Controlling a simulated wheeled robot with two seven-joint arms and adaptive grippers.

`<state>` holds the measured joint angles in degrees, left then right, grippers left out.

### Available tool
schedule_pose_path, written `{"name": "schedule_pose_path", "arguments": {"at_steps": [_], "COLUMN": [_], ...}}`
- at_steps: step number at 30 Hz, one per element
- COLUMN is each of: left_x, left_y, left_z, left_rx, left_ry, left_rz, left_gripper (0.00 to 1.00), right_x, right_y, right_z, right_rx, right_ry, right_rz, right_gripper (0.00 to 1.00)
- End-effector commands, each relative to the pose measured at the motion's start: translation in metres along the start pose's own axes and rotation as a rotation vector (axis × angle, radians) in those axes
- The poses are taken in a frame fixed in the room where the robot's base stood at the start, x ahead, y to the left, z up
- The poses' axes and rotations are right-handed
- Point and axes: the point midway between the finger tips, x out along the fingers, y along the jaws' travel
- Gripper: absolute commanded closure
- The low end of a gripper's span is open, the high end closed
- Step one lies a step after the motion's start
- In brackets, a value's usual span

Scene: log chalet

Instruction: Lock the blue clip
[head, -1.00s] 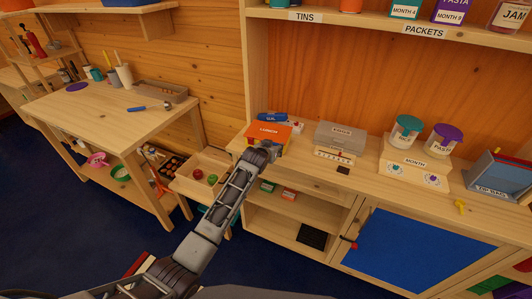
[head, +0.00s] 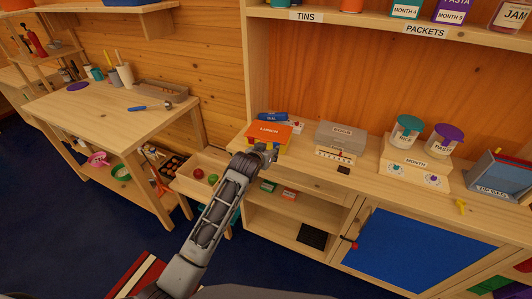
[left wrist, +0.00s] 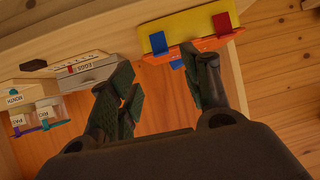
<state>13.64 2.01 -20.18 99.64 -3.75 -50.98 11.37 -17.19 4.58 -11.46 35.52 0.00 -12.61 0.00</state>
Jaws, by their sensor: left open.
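The lunch box (head: 268,132) has an orange lid marked LUNCH over a yellow body and sits at the left end of the counter. In the left wrist view its yellow side (left wrist: 190,30) carries a blue clip (left wrist: 157,42) and a red clip (left wrist: 222,23), beside the orange lid edge (left wrist: 210,43). Whether the blue clip is latched I cannot tell. My left gripper (head: 266,153) is at the box's near side; in the wrist view its fingers (left wrist: 158,78) are apart with nothing between them, one fingertip close to the orange edge. My right gripper is not in view.
A grey EGGS box (head: 341,133) stands to the right of the lunch box. Further right are a MONTH stand (head: 414,164) with jars and a blue-grey box (head: 497,175). An open drawer (head: 205,168) holds a red and a green item at left. The counter front is mostly clear.

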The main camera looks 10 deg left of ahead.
Motion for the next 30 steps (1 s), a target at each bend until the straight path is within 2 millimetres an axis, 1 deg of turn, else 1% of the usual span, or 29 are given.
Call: {"name": "schedule_pose_path", "arguments": {"at_steps": [4, 10, 30], "left_x": [-0.011, -0.019, -0.02], "left_y": [0.0, 0.0, 0.0], "left_z": [0.0, 0.0, -0.002], "left_rx": [0.0, 0.0, 0.017], "left_ry": [0.001, 0.001, 0.007], "left_rz": [0.0, 0.0, 0.001], "left_gripper": [0.52, 0.52, 0.52], "right_x": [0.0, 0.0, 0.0], "right_y": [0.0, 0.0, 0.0], "right_z": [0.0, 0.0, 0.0], "right_rx": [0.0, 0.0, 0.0], "right_ry": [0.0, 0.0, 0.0], "right_rz": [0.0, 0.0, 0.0], "right_gripper": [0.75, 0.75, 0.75]}}
